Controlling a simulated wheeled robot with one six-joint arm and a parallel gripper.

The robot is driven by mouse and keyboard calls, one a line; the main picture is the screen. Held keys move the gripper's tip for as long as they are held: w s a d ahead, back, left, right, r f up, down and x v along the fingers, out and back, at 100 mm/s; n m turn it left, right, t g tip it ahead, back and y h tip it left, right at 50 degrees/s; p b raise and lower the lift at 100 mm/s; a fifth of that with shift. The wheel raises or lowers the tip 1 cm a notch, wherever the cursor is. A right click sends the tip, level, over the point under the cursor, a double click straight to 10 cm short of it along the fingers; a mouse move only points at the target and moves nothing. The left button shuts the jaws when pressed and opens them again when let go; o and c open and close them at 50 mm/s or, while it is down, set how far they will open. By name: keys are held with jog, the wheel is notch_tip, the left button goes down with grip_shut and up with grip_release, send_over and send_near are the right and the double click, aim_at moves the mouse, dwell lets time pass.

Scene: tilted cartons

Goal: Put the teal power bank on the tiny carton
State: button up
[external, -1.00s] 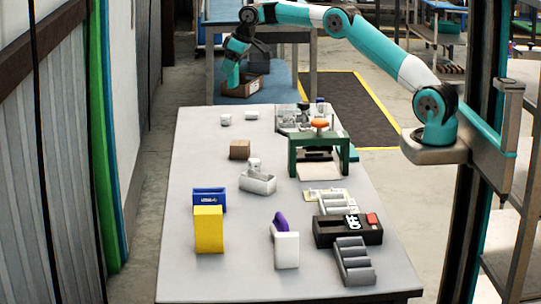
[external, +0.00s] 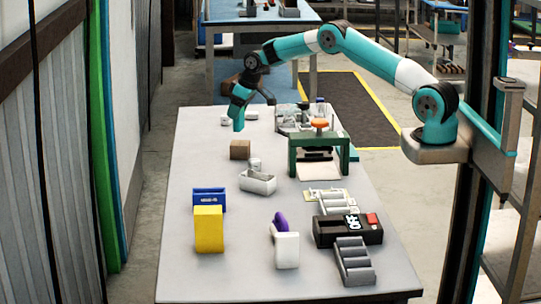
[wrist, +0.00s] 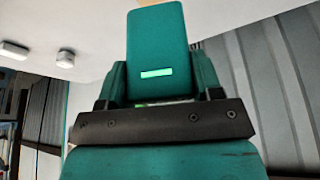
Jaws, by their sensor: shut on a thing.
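The teal power bank (wrist: 157,45) is in my gripper in the wrist view, standing out between the two teal fingers, with a lit pale-green bar on its face. My gripper (external: 239,108) is shut on it. In the external view my gripper is over the far left part of the table, and the power bank is hard to tell from the teal fingers there. The tiny carton (external: 240,149) is a small brown box on the table, nearer the camera than my gripper and apart from it. Its top looks flat and bare.
White round items (external: 252,114) stand near my gripper. A white open container (external: 257,183) is just nearer than the carton. A green frame (external: 319,142) stands to the right. Nearer are a blue bin (external: 209,198), a yellow block (external: 208,229) and a black box (external: 347,231).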

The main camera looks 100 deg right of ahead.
aim_at(238, 122)
jog(key=shift+f+p, duration=0.3)
jog(key=shift+f, duration=1.7)
jog(key=shift+f, duration=0.1)
jog(key=shift+f, duration=0.15)
jog(key=o, duration=1)
